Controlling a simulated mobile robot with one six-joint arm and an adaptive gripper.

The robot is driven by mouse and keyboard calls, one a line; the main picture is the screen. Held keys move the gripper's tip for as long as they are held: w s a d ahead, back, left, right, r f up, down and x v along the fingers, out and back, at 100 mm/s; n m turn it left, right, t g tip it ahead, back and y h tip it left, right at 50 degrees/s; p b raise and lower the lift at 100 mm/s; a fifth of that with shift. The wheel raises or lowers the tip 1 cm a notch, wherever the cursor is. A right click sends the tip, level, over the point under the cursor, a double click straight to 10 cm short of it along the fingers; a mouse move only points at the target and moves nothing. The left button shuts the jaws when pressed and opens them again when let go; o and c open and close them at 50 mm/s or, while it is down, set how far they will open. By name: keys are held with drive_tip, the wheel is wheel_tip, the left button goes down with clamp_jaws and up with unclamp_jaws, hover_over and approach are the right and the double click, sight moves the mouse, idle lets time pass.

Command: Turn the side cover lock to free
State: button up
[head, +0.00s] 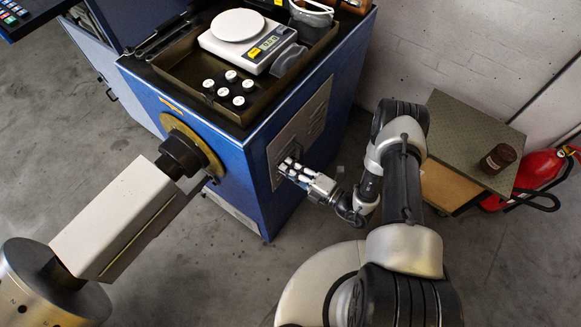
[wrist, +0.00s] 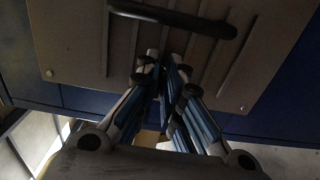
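The side cover (head: 308,122) is a grey slotted panel on the right side of the blue machine cabinet. It fills the upper part of the wrist view (wrist: 75,60), with raised ribs and screws at its lower corners. My gripper (head: 287,166) is at the lower part of this cover. In the wrist view my gripper's fingertips (wrist: 164,66) come close together in front of the cover, with a narrow dark gap between them. I cannot make out the lock; the fingers may hide it. Whether they hold anything or touch the cover is unclear.
A black handle (wrist: 180,17) crosses the cover above the fingers. A scale (head: 243,37) and several white-topped weights (head: 231,76) are on the cabinet top. A shaft with a light block (head: 120,218) is at left. A small bench (head: 470,135) and red extinguisher (head: 540,168) stand right.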

drive_tip(key=o, duration=0.3)
drive_tip(key=shift+o, duration=0.2)
drive_tip(key=v, duration=1.2)
idle(0.3)
